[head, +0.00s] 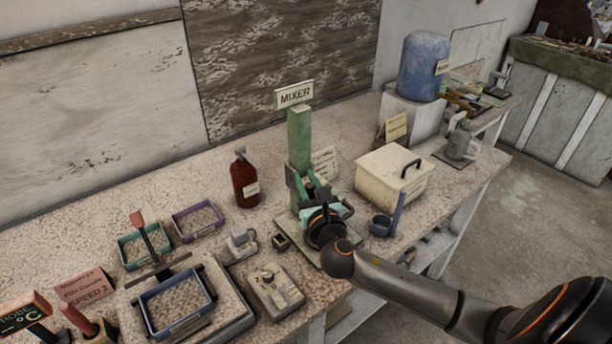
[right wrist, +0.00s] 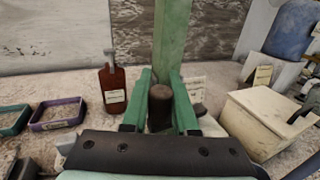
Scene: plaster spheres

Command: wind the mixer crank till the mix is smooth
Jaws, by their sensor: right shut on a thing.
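The mixer is a green post (head: 300,141) with a "MIXER" sign (head: 294,95) on top, standing on a pale base on the bench. Its post (right wrist: 172,40) also rises behind my fingers in the right wrist view. My right gripper (head: 317,183) is at the front of the post, its green fingers shut on a dark upright knob, which I take for the crank handle (right wrist: 160,108). My gripper and wrist hide most of the crank and the lower mixer. The mix itself cannot be made out. My left gripper is not in view.
A brown bottle (head: 244,180) stands left of the mixer.

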